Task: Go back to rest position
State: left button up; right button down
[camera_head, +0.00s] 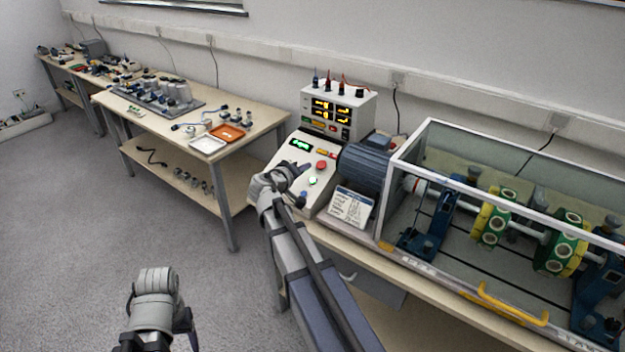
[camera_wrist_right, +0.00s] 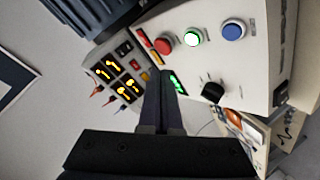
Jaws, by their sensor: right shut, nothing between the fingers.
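My right arm reaches up from the bottom middle in the head view, with its gripper (camera_head: 296,172) in front of the sloped control panel (camera_head: 285,150). In the right wrist view the gripper's dark fingers (camera_wrist_right: 164,100) are together and empty. Near them show a red button (camera_wrist_right: 163,43), a lit green button (camera_wrist_right: 192,38), a blue button (camera_wrist_right: 234,30) and a black knob (camera_wrist_right: 213,92). Whether the fingers touch the panel I cannot tell. A grey part of my left arm shows at the lower left of the head view; its fingers cannot be made out.
Right of the panel are a blue motor (camera_head: 365,168), a label card (camera_head: 351,207) and a clear-walled enclosure (camera_head: 430,125) over a shaft with green and yellow discs (camera_head: 492,222). A workbench (camera_head: 262,118) with trays and parts stands at the left. The grey floor (camera_head: 90,220) is open.

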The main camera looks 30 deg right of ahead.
dwell(0.4)
jog(key=s+a+f+n+g+y+p, duration=0.1)
jog(key=s+a+f+n+g+y, duration=0.1)
jog(key=s+a, duration=0.6)
jog(key=s+a+f+n+g+y+p, duration=0.1)
jog(key=s+a+f+g+y+p, duration=0.1)
jog(key=s+a, duration=0.7)
jog(key=s+a+f+n+g+y+p, duration=0.1)
jog(key=s+a+f+y, duration=0.5)
jog(key=a, duration=1.2)
jog(key=s+n+g+y, duration=0.1)
jog(key=s+g, duration=0.1)
jog(key=s, duration=0.1)
jog(key=shift+a+n+g+p, duration=0.3)
jog(key=shift+p, duration=0.1)
